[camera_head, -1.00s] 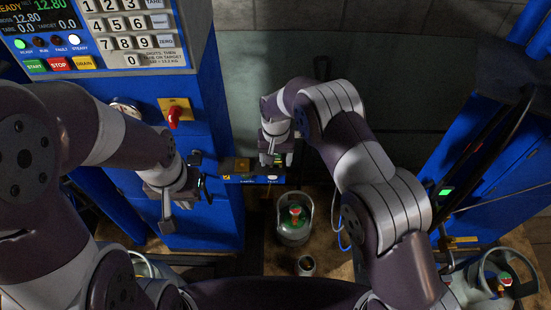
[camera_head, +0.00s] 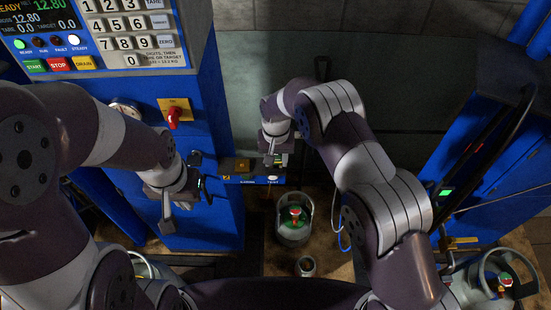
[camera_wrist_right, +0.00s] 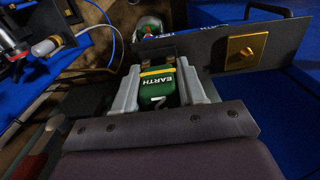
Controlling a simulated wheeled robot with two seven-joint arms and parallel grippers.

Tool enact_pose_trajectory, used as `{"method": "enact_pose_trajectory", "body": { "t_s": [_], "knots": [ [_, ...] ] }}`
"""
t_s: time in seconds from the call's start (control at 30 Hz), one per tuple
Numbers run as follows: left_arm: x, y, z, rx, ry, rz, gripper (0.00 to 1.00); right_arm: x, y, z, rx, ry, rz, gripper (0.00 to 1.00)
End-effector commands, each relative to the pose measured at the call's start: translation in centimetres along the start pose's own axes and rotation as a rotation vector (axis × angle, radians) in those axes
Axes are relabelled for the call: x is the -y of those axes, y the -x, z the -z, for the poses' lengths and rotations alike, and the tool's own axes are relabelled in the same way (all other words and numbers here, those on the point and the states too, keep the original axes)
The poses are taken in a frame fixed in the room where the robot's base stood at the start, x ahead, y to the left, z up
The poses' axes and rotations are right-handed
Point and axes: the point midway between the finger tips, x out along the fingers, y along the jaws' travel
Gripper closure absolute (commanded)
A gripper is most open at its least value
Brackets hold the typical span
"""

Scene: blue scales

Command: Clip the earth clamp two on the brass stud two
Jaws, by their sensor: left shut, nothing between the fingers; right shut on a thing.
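The earth clamp two (camera_wrist_right: 160,88) is a green clip with a yellow band, marked EARTH and 2. My right gripper (camera_wrist_right: 165,85) is shut on it, one grey finger on each side. Its small brass-coloured jaw ends point away from the wrist, near a dark plate; whether they touch anything is hard to tell. A brass square with a raised middle (camera_wrist_right: 245,50) is on that plate to the right, apart from the clamp; I cannot read a number on it. In the head view my right gripper (camera_head: 276,160) is at the shelf's right part. My left gripper (camera_head: 183,208) is shut and empty.
The blue scale cabinet (camera_head: 215,120) with keypad and red rotary switch (camera_head: 174,114) stands at left. A gas cylinder (camera_head: 293,222) and a small cup (camera_head: 306,265) stand below the shelf. Another cylinder (camera_head: 497,275) is at lower right. Cables hang near my right arm.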

Motion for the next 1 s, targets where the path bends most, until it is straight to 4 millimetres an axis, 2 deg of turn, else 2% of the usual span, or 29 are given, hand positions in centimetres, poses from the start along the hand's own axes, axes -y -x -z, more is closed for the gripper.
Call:
{"method": "enact_pose_trajectory", "body": {
  "t_s": [1.0],
  "knots": [
    [0.0, 2.6, 0.3, 0.000, 0.000, 0.000, 1.00, 0.0, 4.4, 0.1, -0.001, 0.000, 0.000, 1.00]
  ]
}}
